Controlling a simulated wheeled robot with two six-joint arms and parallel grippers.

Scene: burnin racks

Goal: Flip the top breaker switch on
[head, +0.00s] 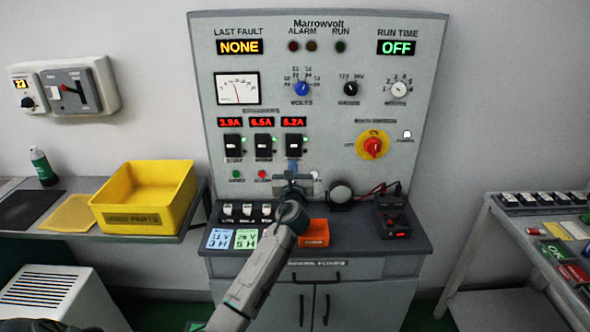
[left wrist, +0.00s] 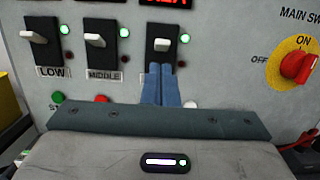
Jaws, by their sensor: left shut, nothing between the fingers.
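The top breaker switch (head: 295,144) is the right one of three black breakers on the grey panel. In the left wrist view its white lever (left wrist: 162,45) sticks out from the black plate, with a lit green lamp (left wrist: 184,38) beside it. Its label is hidden behind my fingers. My left gripper (head: 293,163) is shut and empty. Its blue fingertips (left wrist: 161,69) point up at the panel just below the lever; I cannot tell whether they touch it. The low breaker (left wrist: 39,37) and middle breaker (left wrist: 95,40) stand to the left, also with green lamps. My right gripper is not in view.
The red main switch (head: 373,146) is to the right on a yellow disc. Green and red buttons (head: 262,174) sit below the breakers. An orange box (head: 315,234) and a black meter (head: 396,216) lie on the ledge. A yellow bin (head: 145,194) stands left.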

